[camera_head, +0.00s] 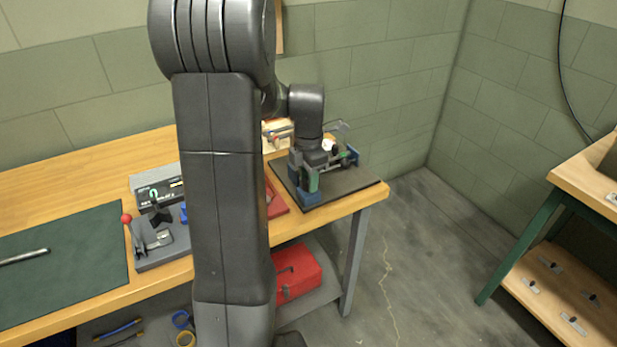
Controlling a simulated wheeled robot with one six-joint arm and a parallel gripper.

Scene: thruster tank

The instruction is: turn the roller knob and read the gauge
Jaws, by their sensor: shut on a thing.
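My gripper (313,176) is at the right end of the workbench, pointing down at a blue-and-green fixture (309,198) on a dark board. It is shut on a part of this fixture, seemingly the roller knob, but the wrist and fingers hide the knob itself. More blue and green parts of the fixture show just right of my wrist. A small white round spot (328,146) beside the wrist may be the gauge face. It is too small to read, and no needle can be made out.
The wooden workbench (90,180) carries a dark green mat (70,260), a grey clamp fixture with a red ball (126,218) and a black instrument panel. A red toolbox (297,272) is on the lower shelf. Another bench (585,170) stands right, with bare floor between.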

